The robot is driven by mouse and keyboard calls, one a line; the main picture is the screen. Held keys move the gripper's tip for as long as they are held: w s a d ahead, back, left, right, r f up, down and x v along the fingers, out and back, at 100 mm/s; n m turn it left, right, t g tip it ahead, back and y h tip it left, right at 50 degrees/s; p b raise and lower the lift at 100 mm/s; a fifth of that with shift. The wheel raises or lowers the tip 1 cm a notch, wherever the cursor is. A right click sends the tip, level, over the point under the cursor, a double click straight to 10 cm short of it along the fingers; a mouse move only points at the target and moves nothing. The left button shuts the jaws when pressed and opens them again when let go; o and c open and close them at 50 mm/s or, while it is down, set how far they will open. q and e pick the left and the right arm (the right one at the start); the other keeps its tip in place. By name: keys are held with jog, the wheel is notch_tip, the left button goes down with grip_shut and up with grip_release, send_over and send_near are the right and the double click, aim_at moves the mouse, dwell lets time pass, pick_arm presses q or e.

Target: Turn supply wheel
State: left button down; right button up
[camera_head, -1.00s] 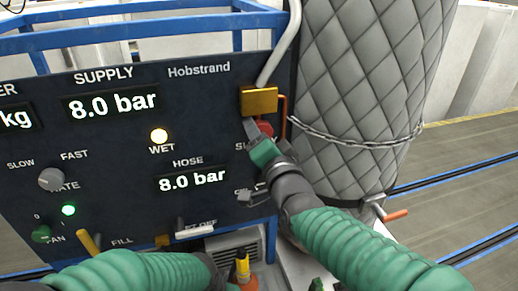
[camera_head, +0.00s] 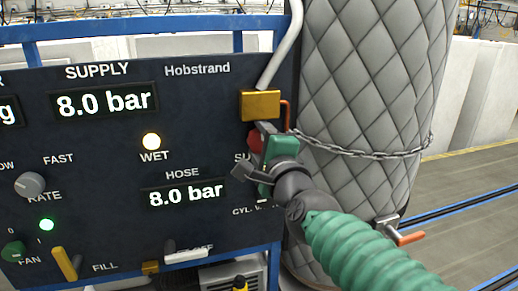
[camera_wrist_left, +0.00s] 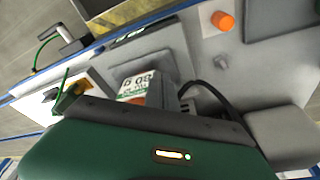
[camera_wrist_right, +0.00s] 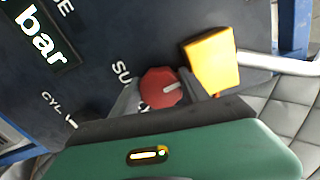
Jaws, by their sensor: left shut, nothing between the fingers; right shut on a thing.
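The red supply wheel (camera_head: 255,142) is on the dark panel below the yellow block, partly hidden by my right gripper (camera_head: 265,150). In the right wrist view the red many-sided wheel (camera_wrist_right: 160,88) with a pale mark sits between the two grey fingers of my right gripper (camera_wrist_right: 163,98), which is shut on it. My left gripper (camera_wrist_left: 158,95) is outside the head view. In the left wrist view it is shut and empty, above a grey surface with a printed label.
The panel (camera_head: 110,190) shows SUPPLY 8.0 bar and HOSE 8.0 bar, with a lit WET lamp (camera_head: 151,141). A yellow block (camera_head: 260,104) with a pale pipe is just above the wheel. A quilted grey cylinder (camera_head: 365,90) with a chain (camera_head: 350,152) stands close right.

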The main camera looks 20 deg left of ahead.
jog(key=shift+f+m, duration=0.45)
jog(key=shift+m, duration=0.05)
jog(key=o, duration=1.2)
jog(key=shift+o, duration=0.9)
jog(key=shift+r, duration=0.25)
jog(key=shift+r, duration=0.25)
jog(key=shift+w, duration=0.1)
